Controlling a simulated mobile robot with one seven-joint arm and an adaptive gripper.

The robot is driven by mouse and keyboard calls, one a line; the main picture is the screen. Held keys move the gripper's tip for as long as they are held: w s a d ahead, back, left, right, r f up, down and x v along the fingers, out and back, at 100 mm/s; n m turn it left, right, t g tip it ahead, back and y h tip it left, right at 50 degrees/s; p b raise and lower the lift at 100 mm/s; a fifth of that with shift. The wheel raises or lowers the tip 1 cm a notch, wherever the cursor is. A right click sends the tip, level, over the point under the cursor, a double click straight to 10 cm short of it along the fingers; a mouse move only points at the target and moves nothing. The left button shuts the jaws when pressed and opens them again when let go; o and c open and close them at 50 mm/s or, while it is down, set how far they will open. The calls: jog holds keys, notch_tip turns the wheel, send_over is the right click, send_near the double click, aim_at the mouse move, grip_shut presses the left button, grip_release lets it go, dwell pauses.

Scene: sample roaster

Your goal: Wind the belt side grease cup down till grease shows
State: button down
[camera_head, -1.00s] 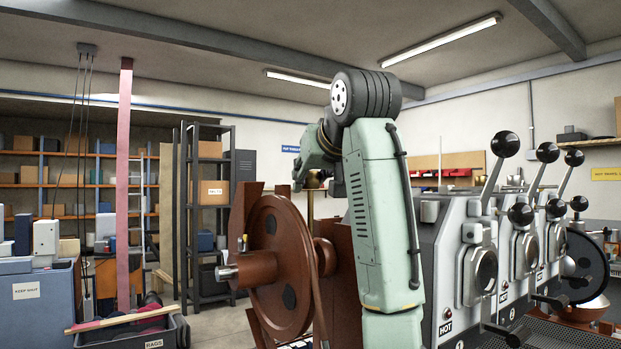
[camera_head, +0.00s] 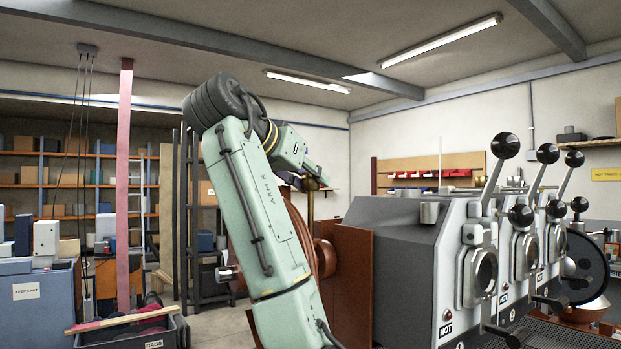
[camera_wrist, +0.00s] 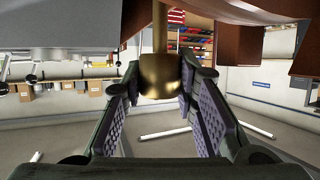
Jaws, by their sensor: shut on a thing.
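The grease cup is a rounded brass cup (camera_wrist: 160,78) on a brass stem (camera_wrist: 160,25), seen between my fingers in the wrist view. My gripper (camera_wrist: 161,88) is shut on it, one finger on each side. In the head view the gripper (camera_head: 312,182) is at the top of the brass stem (camera_head: 310,206), above the brown machine; the cup itself is hard to make out there. No grease can be made out in either view.
My arm covers most of the brown wheel (camera_head: 302,240). A brown upright plate (camera_head: 352,275) stands right of it, beside the grey roaster (camera_head: 395,245) with black-knobbed levers (camera_head: 505,146). A rags bin (camera_head: 130,333) is at lower left.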

jog(key=shift+m+g+h, duration=1.8)
jog(key=shift+m+g, duration=0.2)
jog(key=shift+m, duration=0.3)
jog(key=shift+m+g+h, duration=0.3)
jog(key=shift+m+g, duration=0.2)
jog(key=c, duration=1.2)
grip_release()
jog(key=shift+c, duration=0.2)
jog(key=shift+d+n+t, duration=0.1)
jog(key=shift+n+t, duration=0.2)
jog(key=shift+t, duration=0.2)
